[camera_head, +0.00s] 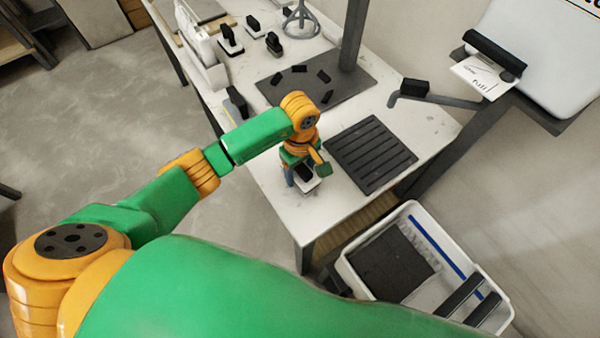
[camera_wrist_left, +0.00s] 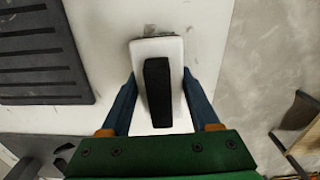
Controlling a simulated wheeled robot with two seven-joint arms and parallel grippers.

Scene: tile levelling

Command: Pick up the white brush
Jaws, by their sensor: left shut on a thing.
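The white brush (camera_wrist_left: 170,47) is a white block with a black grip on top, between the two blue fingers of my left gripper (camera_wrist_left: 158,95) in the left wrist view. The fingers are shut on its long sides. In the head view my left gripper (camera_head: 303,178) points down over the near end of the white table, with the brush (camera_head: 309,186) partly hidden beneath it. I cannot tell whether the brush touches the table. My right gripper is not in view.
A black ribbed mat (camera_head: 371,156) lies just right of the gripper. A dark board with small black pieces (camera_head: 290,88) and other black-handled tools (camera_head: 230,40) are farther back. A white bin (camera_head: 352,275) stands below the table's right side.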

